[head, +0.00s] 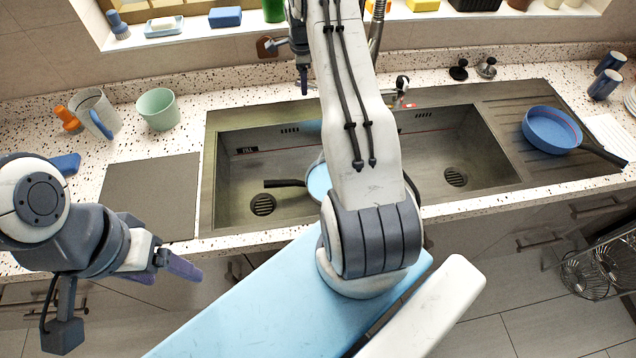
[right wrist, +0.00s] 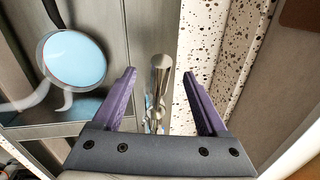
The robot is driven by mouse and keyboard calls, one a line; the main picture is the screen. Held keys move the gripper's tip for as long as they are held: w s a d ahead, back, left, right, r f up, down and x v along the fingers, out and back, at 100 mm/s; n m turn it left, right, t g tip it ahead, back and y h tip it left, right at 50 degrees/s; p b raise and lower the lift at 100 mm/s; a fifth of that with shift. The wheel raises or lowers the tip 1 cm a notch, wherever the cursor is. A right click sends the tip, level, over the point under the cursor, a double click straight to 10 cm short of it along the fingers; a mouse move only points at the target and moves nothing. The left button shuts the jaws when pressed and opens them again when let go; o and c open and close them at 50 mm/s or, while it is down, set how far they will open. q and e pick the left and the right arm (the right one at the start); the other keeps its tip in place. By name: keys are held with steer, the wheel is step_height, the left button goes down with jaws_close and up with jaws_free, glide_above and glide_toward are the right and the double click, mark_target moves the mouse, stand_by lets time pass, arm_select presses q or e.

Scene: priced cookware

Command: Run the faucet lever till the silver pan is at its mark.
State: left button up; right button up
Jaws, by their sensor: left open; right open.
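The silver pan (head: 318,182) sits in the sink, partly hidden by my right arm in the head view; its dark handle points left. A metal faucet part (right wrist: 161,85) stands between the open fingers of my right gripper (right wrist: 160,100), apparently untouched. In the head view my right gripper (head: 303,80) is behind the sink. A small faucet fitting (head: 402,84) shows right of my arm. My left gripper (head: 180,266) is open and empty before the counter.
A blue pan (head: 550,131) with a red line inside stands on the right drainboard. A green cup (head: 158,109), a clear jug (head: 95,112) and a grey board (head: 150,195) are on the left. The right basin (head: 456,150) is empty.

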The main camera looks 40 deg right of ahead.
step_height(320, 180, up, 6)
steer(key=p, duration=0.3)
steer(key=shift+s+a, duration=0.35)
steer(key=shift+s, duration=0.1)
step_height(320, 180, up, 10)
steer(key=s+a+b, duration=0.1)
steer(key=b, duration=0.2)
steer(key=shift+s+r+b, duration=0.2)
steer(key=shift+s+b, duration=0.05)
steer(key=shift+b, duration=0.15)
